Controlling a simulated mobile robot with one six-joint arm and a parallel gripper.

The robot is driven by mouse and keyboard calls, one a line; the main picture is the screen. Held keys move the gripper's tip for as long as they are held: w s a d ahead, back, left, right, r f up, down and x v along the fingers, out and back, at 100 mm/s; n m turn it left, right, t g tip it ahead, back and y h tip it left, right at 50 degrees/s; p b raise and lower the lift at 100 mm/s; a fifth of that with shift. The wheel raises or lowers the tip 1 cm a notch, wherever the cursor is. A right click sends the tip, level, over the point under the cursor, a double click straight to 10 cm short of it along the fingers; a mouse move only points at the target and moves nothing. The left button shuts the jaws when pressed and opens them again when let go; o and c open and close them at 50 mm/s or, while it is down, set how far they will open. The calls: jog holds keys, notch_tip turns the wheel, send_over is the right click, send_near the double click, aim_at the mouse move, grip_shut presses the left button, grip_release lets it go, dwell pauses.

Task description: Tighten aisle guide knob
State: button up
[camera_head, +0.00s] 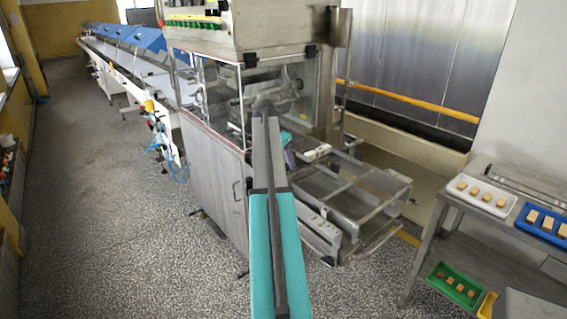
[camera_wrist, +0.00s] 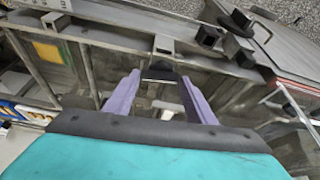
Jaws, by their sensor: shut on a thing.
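My gripper (camera_wrist: 160,77) shows in the wrist view with two purple fingers pointing away from the camera. Its fingertips are on either side of a small dark knob (camera_wrist: 160,70), and the gripper is shut on it. The knob sits by a metal bar of the machine frame; its lower part and its thread cannot be made out. In the head view a little of my gripper (camera_head: 290,158) shows beside my arm, at the machine's outlet end. The knob is hidden there.
The enrober machine (camera_head: 215,180) has clear guard panels and an open outlet frame (camera_head: 345,195) with metal rails. A side table (camera_head: 450,195) at the right bears a white tray (camera_head: 462,184) and a blue tray (camera_head: 524,220) of pieces. A green tray (camera_head: 436,278) is below. Floor at left is clear.

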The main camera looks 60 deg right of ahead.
jog(key=shift+w+m, duration=0.35)
jog(key=shift+m, duration=0.25)
jog(key=shift+a, duration=0.1)
jog(key=o, duration=1)
jog(key=shift+o, duration=0.2)
jog(key=shift+s, duration=0.15)
jog(key=b+v, duration=0.3)
jog(key=v, duration=1)
jog(key=shift+w+r+b, duration=0.3)
jog(key=shift+r, duration=0.05)
